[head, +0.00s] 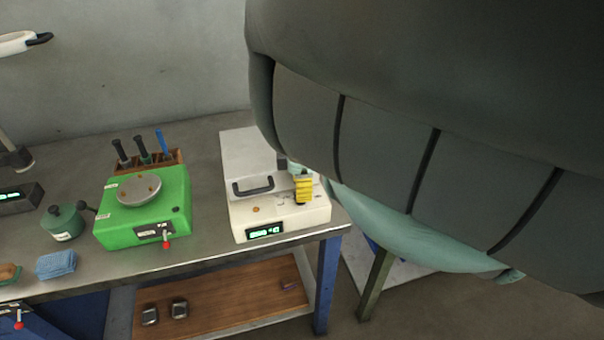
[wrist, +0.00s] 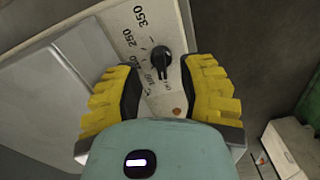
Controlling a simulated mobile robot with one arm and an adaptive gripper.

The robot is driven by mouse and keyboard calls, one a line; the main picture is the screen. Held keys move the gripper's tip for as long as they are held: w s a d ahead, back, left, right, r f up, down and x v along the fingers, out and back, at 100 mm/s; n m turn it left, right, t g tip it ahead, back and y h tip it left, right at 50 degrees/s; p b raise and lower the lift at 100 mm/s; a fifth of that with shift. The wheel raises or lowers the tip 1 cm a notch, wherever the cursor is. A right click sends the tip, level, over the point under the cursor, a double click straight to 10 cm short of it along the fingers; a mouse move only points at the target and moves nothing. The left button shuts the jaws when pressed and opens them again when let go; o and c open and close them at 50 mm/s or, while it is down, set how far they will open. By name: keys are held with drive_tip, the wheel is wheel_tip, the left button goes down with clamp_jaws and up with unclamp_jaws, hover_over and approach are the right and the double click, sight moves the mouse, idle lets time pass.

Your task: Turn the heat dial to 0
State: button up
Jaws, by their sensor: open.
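The heat dial (wrist: 161,62) is a black knob on the white furnace top in the wrist view. Printed numbers beside it include 350 and 250; the smaller ones are partly hidden, and I cannot tell which its pointer marks. My gripper (wrist: 160,77) is open, with its yellow-padded fingers on either side of the dial's near side. I cannot tell whether they touch it. In the head view my gripper (head: 303,200) is over the right part of the white furnace (head: 285,222), hiding the dial. The furnace has a black lid handle (head: 253,189) and a lit green display (head: 264,232).
A green hotplate device (head: 145,210) with a round metal plate stands to the left of the furnace. A wooden rack (head: 150,162) of tools is behind it. A small green pot (head: 63,222) and blue cloth (head: 56,264) lie further left. My arm covers the right side.

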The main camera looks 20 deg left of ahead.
drive_tip(key=shift+r, duration=2.45)
